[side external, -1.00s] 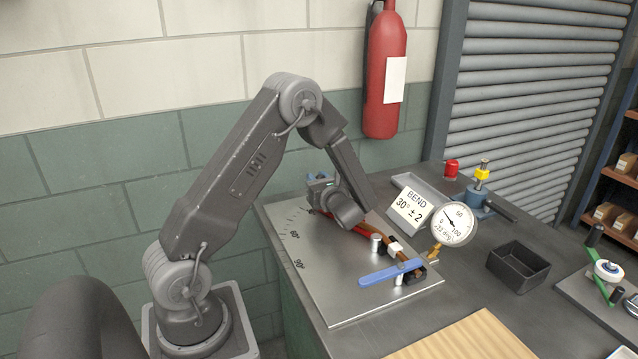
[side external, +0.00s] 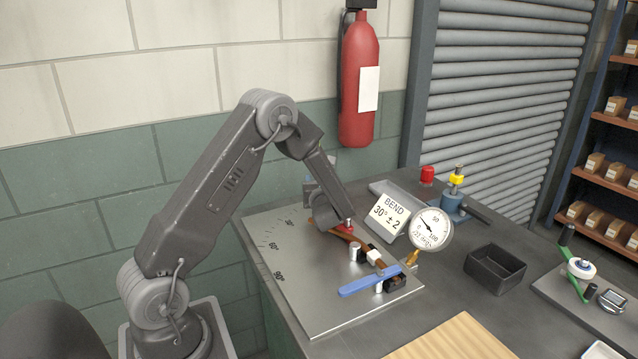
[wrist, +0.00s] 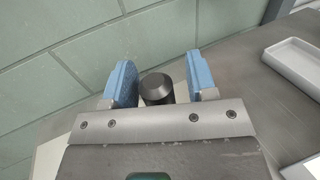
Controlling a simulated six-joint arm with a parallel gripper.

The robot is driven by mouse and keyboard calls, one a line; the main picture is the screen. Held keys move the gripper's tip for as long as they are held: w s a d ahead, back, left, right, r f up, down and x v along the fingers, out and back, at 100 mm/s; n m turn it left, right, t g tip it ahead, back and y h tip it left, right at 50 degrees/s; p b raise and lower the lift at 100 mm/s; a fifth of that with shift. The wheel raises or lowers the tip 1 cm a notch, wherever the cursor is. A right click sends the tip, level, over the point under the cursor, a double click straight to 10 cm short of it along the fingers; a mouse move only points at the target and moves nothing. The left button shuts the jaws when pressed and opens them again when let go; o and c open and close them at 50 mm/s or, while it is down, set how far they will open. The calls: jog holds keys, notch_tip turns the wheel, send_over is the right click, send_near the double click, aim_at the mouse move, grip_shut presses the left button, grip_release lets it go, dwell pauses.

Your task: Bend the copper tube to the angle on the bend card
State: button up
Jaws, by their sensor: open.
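The white bend card (side external: 388,213) reads BEND 30° ± 2. The copper tube (side external: 359,241) lies on the grey bending plate (side external: 318,312), its far part hidden behind my wrist. A round dial (side external: 431,228), marked in degrees, stands beside the plate; its small figure is hard to read. A red part (side external: 346,227) shows beside my wrist. My gripper (side external: 312,188) is over the far side of the plate, partly hidden. In the wrist view, its blue fingers (wrist: 158,84) are open on either side of a dark round post (wrist: 157,88), with a gap visible on the right.
A blue lever (side external: 370,280) and silver posts (side external: 355,251) sit on the plate. A black bin (side external: 495,267), a grey tray (side external: 392,190) and a yellow-topped fixture (side external: 455,190) stand to the right. The wall is close behind; the plate's front left is clear.

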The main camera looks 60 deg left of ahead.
jog(key=shift+d, duration=0.2)
jog(key=shift+v, duration=0.85)
jog(key=shift+v, duration=3)
